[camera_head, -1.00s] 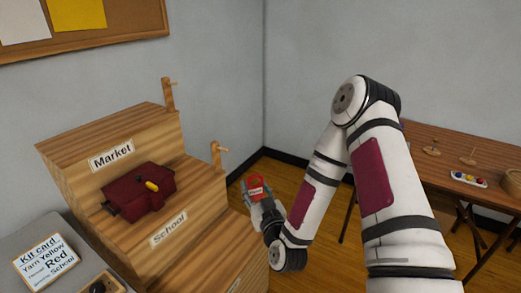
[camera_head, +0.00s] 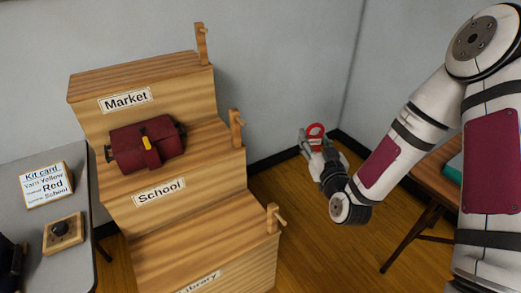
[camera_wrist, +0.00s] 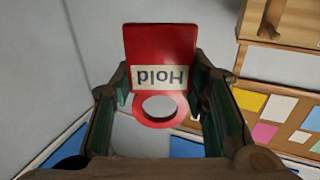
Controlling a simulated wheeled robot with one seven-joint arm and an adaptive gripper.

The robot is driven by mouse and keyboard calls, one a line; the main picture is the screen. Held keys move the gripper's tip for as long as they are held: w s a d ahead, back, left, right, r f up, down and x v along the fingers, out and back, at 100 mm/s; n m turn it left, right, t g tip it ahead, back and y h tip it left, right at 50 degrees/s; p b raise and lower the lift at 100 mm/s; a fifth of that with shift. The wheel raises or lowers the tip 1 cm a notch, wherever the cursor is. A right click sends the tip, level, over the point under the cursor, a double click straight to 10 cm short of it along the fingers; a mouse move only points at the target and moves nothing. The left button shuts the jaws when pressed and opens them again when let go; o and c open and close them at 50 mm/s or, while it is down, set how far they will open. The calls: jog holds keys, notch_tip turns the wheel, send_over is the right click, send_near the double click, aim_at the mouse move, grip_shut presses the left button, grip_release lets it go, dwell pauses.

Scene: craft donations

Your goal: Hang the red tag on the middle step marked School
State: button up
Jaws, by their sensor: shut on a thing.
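A red tag shows in the wrist view (camera_wrist: 160,45), with a pale label reading "Hold" upside down and a round hole. My gripper (camera_wrist: 160,112) is shut on it, one finger at each side. In the head view the red tag (camera_head: 316,130) stands above my gripper (camera_head: 314,148), to the right of the wooden steps and apart from them. The middle step (camera_head: 210,165) carries the label School (camera_head: 158,192) on its front. A wooden post with a peg (camera_head: 236,128) rises at its right end.
A dark red bag with a yellow clasp (camera_head: 145,145) sits on the middle step. The Market step (camera_head: 150,72) is above, the Library step (camera_head: 205,250) below; both have pegs. A grey table (camera_head: 75,215) holds a kit card (camera_head: 46,186). Floor between steps and arm is clear.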

jog(key=w+a+f+n+y+b, duration=0.2)
jog(key=w+a+y+b, duration=0.1)
jog(key=a+b, duration=0.4)
jog(key=n+g+y+b, duration=0.3)
jog(key=b, duration=0.7)
send_near(237, 127)
jog(key=shift+r+p+x, duration=0.15)
jog(key=shift+x, duration=0.9)
jog(key=shift+r+p+x, duration=0.2)
jog(key=shift+x, duration=0.85)
jog(key=shift+r+p+x, duration=0.15)
jog(key=shift+x, duration=0.9)
jog(key=shift+w+a+f+b, duration=0.4)
jog(key=shift+w+b, duration=0.25)
jog(key=shift+b, duration=0.25)
jog(key=o, duration=0.9)
jog(key=shift+d, duration=0.1)
